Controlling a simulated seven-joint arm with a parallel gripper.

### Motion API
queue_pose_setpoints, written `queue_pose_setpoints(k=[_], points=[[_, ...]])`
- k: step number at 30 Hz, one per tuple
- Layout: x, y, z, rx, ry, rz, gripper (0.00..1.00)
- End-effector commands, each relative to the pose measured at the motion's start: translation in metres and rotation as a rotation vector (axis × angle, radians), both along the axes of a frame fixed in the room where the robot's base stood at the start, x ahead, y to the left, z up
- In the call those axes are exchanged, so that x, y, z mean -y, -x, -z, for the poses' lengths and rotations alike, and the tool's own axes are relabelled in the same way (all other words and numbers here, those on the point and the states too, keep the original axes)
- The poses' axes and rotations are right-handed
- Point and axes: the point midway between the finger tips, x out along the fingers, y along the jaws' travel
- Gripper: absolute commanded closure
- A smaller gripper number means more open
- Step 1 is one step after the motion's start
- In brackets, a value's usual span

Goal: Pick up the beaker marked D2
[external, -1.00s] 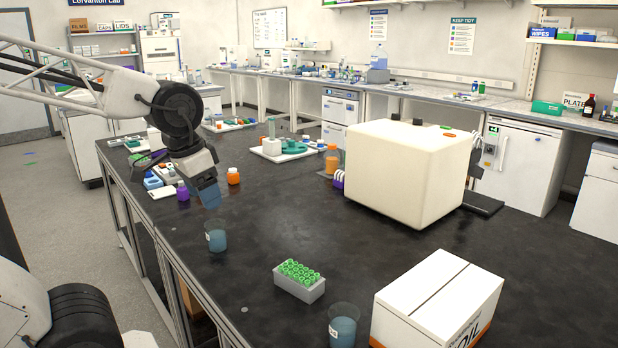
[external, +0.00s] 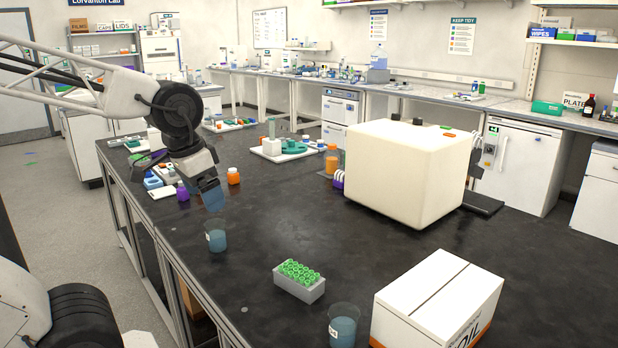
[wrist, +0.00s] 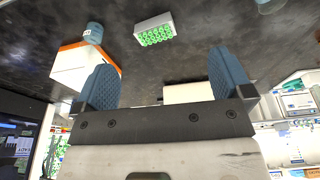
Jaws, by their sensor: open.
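Two clear beakers with blue liquid and white labels stand upright on the black bench; I cannot read their marks. One beaker (external: 217,241) is near the bench's left edge; it is cut off at the top right of the wrist view (wrist: 268,6). The other beaker (external: 343,328) is at the front, beside a white carton, and shows at the upper left of the wrist view (wrist: 93,33). My gripper (external: 213,205), with blue fingers, is above and just behind the left-edge beaker, apart from it. In the wrist view my gripper (wrist: 161,62) is open and empty.
A grey rack of green-capped tubes (external: 299,281) stands between the beakers. The white carton (external: 438,300) is at the front right and a large cream block (external: 405,173) farther back. Orange (external: 233,176) and purple (external: 183,191) bottles are behind my gripper. The bench's middle is clear.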

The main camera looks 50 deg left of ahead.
Motion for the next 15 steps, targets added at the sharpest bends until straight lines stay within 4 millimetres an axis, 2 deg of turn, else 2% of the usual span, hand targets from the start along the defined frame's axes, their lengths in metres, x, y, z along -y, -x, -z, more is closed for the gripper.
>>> queue_pose_setpoints(k=[8,15], points=[[0.001,-0.004,0.003,0.012,0.009,-0.003,0.02],[0.004,-0.030,0.023,0.100,0.066,-0.032,0.02]])
